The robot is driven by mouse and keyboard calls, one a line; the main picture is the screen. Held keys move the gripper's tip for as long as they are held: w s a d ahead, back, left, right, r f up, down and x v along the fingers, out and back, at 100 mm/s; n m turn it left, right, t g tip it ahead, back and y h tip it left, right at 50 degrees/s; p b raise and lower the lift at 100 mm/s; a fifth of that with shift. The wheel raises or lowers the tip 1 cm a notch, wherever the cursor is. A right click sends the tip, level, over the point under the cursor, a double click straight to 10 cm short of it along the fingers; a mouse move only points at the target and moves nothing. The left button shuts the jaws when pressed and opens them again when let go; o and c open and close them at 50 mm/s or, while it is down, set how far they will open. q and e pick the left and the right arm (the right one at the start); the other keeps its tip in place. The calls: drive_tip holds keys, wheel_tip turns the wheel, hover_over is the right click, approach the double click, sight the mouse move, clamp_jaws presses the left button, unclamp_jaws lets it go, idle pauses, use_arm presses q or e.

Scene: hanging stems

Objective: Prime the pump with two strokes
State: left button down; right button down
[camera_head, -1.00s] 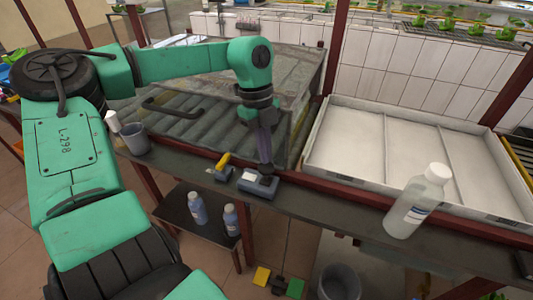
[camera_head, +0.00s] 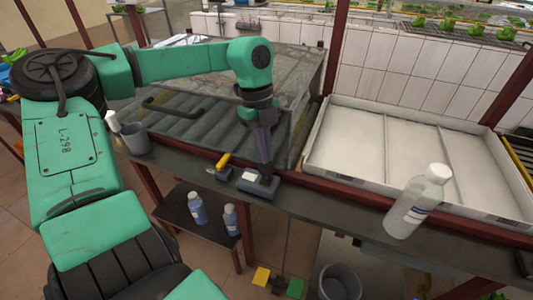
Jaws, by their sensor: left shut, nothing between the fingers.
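My left gripper (camera_head: 265,172) points down and is shut, its fingertips at the top of a small grey-blue box with a pale label (camera_head: 257,186) on the bench ledge. This box may be the pump; I cannot tell for certain. The fingers hide part of its top, and I cannot tell whether they touch it. Just left of it stands a smaller grey-blue device with a yellow handle (camera_head: 222,161). My right gripper is not in view.
A clear bottle with a white cap (camera_head: 417,203) stands on the ledge at right, before a white tray (camera_head: 318,163). A grey cup (camera_head: 135,138) stands at left. Two bottles (camera_head: 198,208) sit on a lower shelf. A grey bucket (camera_head: 339,284) is below.

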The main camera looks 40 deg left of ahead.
use_arm(q)
drive_tip(key=shift+s+f+b, duration=0.1)
drive_tip(key=shift+f+b, duration=0.55)
drive_tip(key=shift+f, duration=0.3)
drive_tip(key=shift+s+r, duration=0.1)
drive_tip(key=shift+r+p, duration=0.25)
drive_tip(key=shift+p, duration=0.15)
drive_tip(key=shift+r, duration=0.3)
drive_tip(key=shift+w+r, duration=0.15)
drive_tip(key=shift+w, duration=0.05)
wheel_tip(320, 180, up, 6)
drive_tip(key=p, duration=0.5)
